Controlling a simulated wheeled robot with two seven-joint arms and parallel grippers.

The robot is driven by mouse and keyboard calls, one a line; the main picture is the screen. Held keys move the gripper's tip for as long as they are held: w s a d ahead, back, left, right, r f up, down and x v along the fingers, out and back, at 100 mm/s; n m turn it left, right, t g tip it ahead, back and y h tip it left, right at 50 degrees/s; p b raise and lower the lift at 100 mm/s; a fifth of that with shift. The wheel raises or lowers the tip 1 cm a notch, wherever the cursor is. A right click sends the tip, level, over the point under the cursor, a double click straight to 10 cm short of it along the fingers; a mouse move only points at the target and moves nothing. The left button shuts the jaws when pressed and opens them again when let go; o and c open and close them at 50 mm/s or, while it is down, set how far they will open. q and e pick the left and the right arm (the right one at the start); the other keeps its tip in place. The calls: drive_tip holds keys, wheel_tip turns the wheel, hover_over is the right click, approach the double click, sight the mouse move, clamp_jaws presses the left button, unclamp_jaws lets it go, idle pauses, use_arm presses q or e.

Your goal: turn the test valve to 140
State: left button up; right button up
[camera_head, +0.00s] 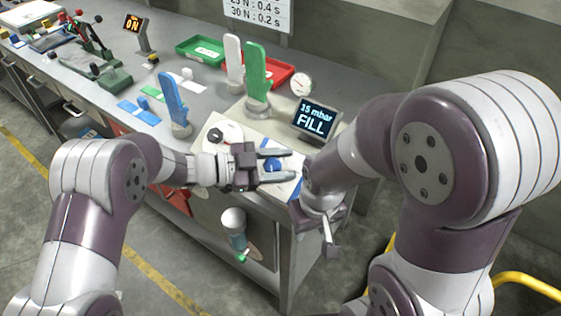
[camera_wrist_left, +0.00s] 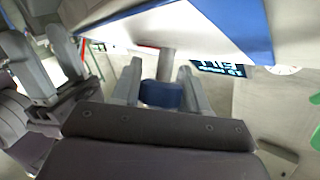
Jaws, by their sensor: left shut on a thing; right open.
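The test valve appears to be the blue knob (camera_head: 271,166) on the panel at the bench's near right corner. It also shows in the left wrist view (camera_wrist_left: 162,94), on a grey stem. My left gripper (camera_head: 288,167) is shut on the blue knob, one finger on each side; these fingers also show in the left wrist view (camera_wrist_left: 160,88). The knob's angle and any scale marks are hidden or too small to read. My right gripper (camera_head: 328,238) is open and empty, pointing down off the bench front.
A display (camera_head: 317,119) reads "15 mbar FILL", with a round gauge (camera_head: 302,84) behind it. Blue (camera_head: 173,98), white (camera_head: 234,58) and green (camera_head: 257,72) upright gloves stand behind the panel. Green (camera_head: 200,50) and red (camera_head: 284,71) trays lie farther back.

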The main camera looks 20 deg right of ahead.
idle(0.3)
use_arm(q)
drive_tip(key=o, duration=1)
drive_tip(key=shift+c, duration=0.2)
drive_tip(key=w+a+r, duration=0.1)
drive_tip(key=a+r, duration=0.1)
drive_tip(key=a, duration=1)
drive_tip(key=shift+a+b, duration=0.25)
drive_tip(key=shift+b, duration=0.2)
drive_tip(key=shift+w, duration=0.15)
